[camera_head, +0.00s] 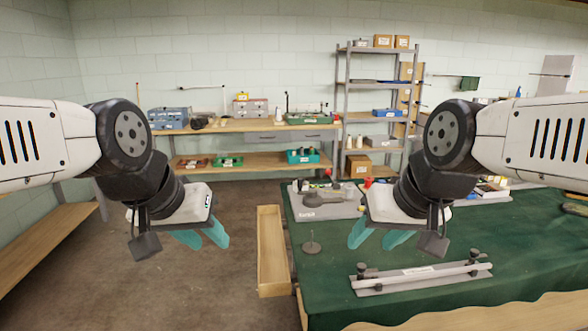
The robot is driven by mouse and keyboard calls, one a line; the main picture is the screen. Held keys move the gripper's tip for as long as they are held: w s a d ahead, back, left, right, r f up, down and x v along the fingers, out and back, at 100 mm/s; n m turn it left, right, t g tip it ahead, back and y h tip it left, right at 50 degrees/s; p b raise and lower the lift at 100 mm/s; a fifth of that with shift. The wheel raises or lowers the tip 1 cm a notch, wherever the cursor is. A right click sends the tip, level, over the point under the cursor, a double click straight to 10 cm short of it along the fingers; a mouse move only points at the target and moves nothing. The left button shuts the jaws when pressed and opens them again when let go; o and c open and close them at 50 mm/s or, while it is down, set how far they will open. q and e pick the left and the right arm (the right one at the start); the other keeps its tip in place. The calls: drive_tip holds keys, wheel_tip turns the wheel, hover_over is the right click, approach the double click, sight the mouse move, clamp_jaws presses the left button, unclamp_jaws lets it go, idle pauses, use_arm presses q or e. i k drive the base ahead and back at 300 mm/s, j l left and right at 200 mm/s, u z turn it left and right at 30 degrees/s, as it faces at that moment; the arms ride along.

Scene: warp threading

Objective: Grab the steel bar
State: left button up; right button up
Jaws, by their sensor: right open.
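A pale steel bar (440,273) lies lengthwise on a flat grey fixture (388,289) with dark knobs, near the front of the green-covered table. My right gripper (378,238) has teal fingers apart and empty. It hangs over the table, behind and to the left of the bar in the picture, not touching it. My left gripper (202,238) also has its teal fingers apart and empty. It is over the open floor, left of the table and far from the bar.
A workbench (240,126) and shelf rack (375,105) stand behind.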

sight(370, 282)
drive_tip(key=i+l+z, duration=0.2)
drive_tip(key=l, duration=0.2)
drive_tip(key=l+z, duration=0.15)
drive_tip(key=l, duration=0.3)
drive_tip(key=i+l+z, duration=0.2)
drive_tip(key=i, duration=0.15)
drive_tip(key=i+z, duration=0.25)
drive_tip(key=i, duration=0.1)
